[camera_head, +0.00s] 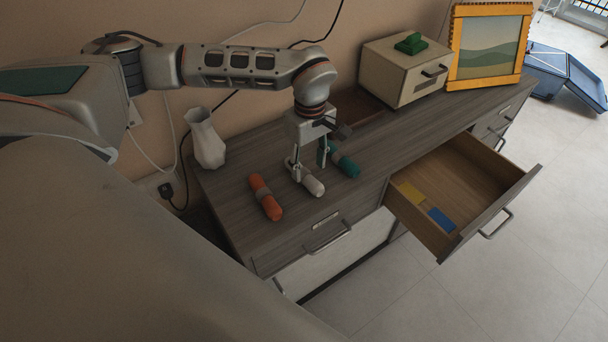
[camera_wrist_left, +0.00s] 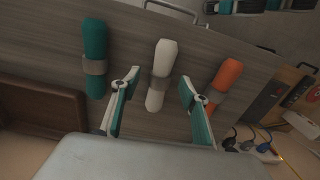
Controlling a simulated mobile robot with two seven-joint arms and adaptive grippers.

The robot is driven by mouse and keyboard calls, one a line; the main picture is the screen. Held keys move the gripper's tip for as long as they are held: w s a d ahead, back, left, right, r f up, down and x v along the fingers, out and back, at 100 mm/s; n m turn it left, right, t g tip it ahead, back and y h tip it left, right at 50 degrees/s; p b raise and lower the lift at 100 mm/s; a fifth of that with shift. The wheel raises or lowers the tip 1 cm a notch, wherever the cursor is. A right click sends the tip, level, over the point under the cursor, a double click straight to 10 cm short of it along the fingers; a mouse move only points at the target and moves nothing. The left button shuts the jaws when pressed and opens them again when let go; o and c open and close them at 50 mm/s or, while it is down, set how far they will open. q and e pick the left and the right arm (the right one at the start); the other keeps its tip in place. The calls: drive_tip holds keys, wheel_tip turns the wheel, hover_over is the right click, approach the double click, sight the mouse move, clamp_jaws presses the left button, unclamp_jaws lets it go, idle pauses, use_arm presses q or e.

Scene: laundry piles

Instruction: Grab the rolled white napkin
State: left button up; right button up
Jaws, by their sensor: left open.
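The rolled white napkin (camera_head: 312,185) lies on the grey wooden dresser top, between an orange rolled napkin (camera_head: 265,197) and a teal rolled napkin (camera_head: 344,161). My left gripper (camera_head: 309,172) is open, pointing down over the white napkin. In the left wrist view the white napkin (camera_wrist_left: 161,76), with a grey band around it, shows between the two spread fingers of the gripper (camera_wrist_left: 160,95). The teal napkin (camera_wrist_left: 95,58) is to the left there and the orange one (camera_wrist_left: 221,86) to the right. I cannot tell whether the fingers touch the white napkin. My right gripper is not in view.
A white vase (camera_head: 206,140) stands at the left of the dresser (camera_head: 232,213). A small cabinet (camera_head: 398,76) with a green object on it and a framed picture (camera_head: 488,47) stand at the back right. An open drawer (camera_head: 452,247) juts out at the front right, holding yellow and blue items.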

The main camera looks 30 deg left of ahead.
sight(308, 175)
use_arm(q)
wheel_tip(308, 175, down, 4)
drive_tip(key=shift+s+a+f, duration=0.1)
drive_tip(key=shift+a+f, duration=0.05)
drive_tip(key=shift+c, duration=0.5)
drive_tip(key=c, duration=1.1)
